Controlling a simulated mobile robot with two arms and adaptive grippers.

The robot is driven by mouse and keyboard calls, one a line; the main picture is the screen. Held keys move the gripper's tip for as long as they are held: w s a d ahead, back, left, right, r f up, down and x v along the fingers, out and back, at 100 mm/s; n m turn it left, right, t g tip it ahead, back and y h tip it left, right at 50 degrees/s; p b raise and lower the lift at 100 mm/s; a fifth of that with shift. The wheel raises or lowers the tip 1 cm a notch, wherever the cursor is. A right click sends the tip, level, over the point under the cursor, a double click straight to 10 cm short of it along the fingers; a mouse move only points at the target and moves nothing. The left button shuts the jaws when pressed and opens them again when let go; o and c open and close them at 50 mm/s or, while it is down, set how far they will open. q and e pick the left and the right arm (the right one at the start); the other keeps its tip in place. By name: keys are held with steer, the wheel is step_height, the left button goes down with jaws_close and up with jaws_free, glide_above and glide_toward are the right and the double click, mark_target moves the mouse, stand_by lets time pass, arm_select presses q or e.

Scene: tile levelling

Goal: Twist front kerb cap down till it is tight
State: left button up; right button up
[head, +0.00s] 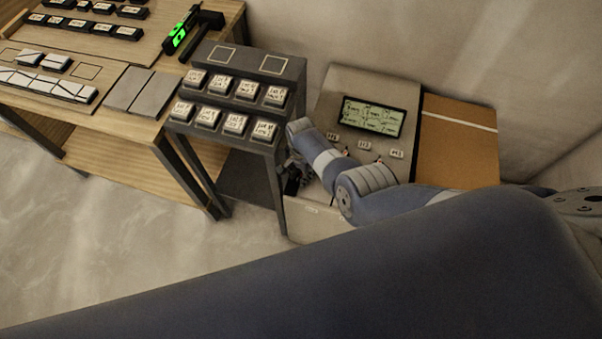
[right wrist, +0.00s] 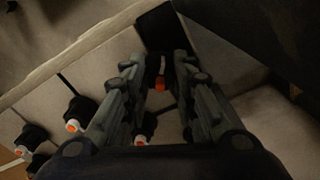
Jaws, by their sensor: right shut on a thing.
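My right gripper (head: 293,178) is at the left edge of the sloped grey panel, small and partly hidden by its own wrist in the head view. In the right wrist view, the right gripper (right wrist: 160,72) has its fingertips close together around a small part with an orange-red end (right wrist: 160,84). I take this part for the front kerb cap; its label is not readable and the fingers hide much of it. Whether it is fully down cannot be seen. My left gripper is not in view.
The grey panel (head: 340,85) has a lit display (head: 372,116) and small labelled tags. Several dark knobs with orange-white ends, such as this one (right wrist: 74,115), stand nearby. A dark stand (head: 240,70) with labelled blocks is left of the gripper. A brown board (head: 458,145) lies right.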

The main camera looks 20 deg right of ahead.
stand_by(0.4)
steer(key=o, duration=1.1)
steer(key=shift+c, duration=0.2)
steer(key=shift+r, duration=3.75)
